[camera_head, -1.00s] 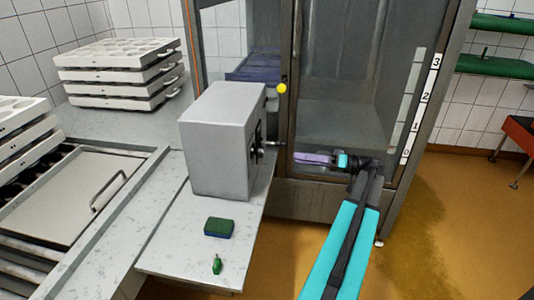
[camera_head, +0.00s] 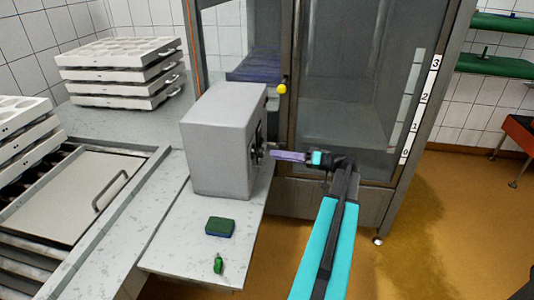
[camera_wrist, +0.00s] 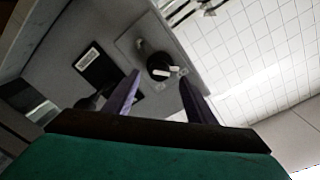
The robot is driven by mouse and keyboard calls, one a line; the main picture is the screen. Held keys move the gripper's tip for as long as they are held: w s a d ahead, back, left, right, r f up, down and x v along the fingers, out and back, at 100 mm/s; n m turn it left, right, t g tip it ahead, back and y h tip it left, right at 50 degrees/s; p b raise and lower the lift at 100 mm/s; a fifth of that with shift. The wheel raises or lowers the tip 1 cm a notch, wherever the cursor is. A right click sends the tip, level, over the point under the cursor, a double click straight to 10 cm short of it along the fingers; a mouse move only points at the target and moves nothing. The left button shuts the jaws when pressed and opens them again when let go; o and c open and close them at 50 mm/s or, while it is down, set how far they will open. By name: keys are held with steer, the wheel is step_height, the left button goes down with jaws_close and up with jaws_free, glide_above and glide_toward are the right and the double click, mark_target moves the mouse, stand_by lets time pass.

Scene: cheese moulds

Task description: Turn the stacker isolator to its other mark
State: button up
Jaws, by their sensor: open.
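The stacker isolator (camera_wrist: 160,67) is a round black rotary knob with a white bar on a grey plate, ahead of my gripper in the wrist view. In the head view it is on the right face of the grey box (camera_head: 218,140), seen edge-on, so its mark cannot be read. My gripper (camera_head: 273,155) points left at that face, its tips close to it. In the wrist view my gripper (camera_wrist: 158,78) has two purple fingers spread apart, with the knob beyond and between their tips. The fingers hold nothing. Contact with the knob cannot be told.
A green-topped sponge (camera_head: 220,227) and a small green item (camera_head: 218,263) lie on the bench before the box. The glass-fronted cabinet (camera_head: 345,110) stands close behind my gripper. White mould stacks (camera_head: 120,75) stand at the left. A black label plate (camera_wrist: 97,66) is beside the knob.

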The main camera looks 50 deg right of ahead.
mark_target(258, 152)
steer(key=shift+p+x, duration=0.45)
steer(key=shift+x, duration=2)
